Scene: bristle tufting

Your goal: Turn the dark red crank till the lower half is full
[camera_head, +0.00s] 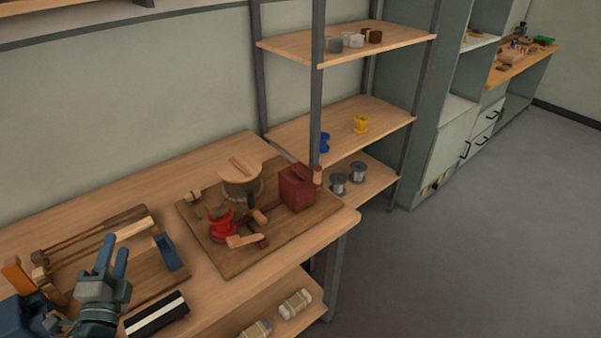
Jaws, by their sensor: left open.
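A dark red block-shaped device (297,190) stands at the right of a wooden board (205,252) on the bench. A bright red spool-like part (222,222) stands at the board's left. Dark red bars and a wooden handle (245,240) lie in front of it; which piece is the crank is not clear from here. How full any half is cannot be made out. My left gripper (113,252) is open and empty, at the lower left, well left of the board. My right gripper is out of view.
A round wooden-lidded pot (241,180) stands at the back of the board. A wooden frame with a blue part (166,252) and a black-and-white block (157,314) lie near my left gripper. Shelves (385,123) with spools stand behind. The bench's back strip is clear.

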